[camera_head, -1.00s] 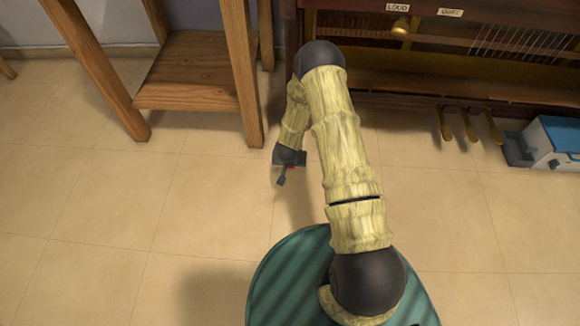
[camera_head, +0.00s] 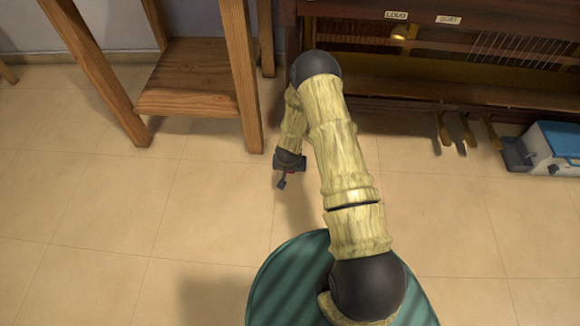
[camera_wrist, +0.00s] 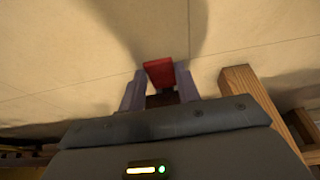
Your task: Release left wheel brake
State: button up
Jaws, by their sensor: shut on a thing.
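A small red piece (camera_wrist: 159,73), probably the wheel brake's lever, sits between the two grey fingers of my gripper (camera_wrist: 160,88) in the wrist view. The fingers are shut on it. A dark block shows behind it, between the fingers. The wheel itself cannot be made out in either view.
A wooden stand (camera_head: 190,90) with a low shelf is at the left. An open piano (camera_head: 440,100) with brass pedals (camera_head: 467,130) is at the back right. A blue-and-white box (camera_head: 552,147) sits at the right edge. The tiled floor in front is clear.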

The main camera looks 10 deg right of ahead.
jog(key=shift+w+d+r+g+p, duration=0.25)
jog(key=shift+r+g+p, duration=0.45)
jog(key=shift+p, duration=1.3)
jog(key=shift+w+g+y+p, duration=0.35)
jog(key=shift+g+y+p, duration=0.35)
jog(key=shift+g, duration=0.4)
jog(key=shift+r, duration=0.1)
jog(key=o, duration=1)
notch_tip(320, 180, up, 18)
jog(key=p, duration=0.8)
jog(key=shift+f+p, duration=0.25)
jog(key=shift+p, duration=0.05)
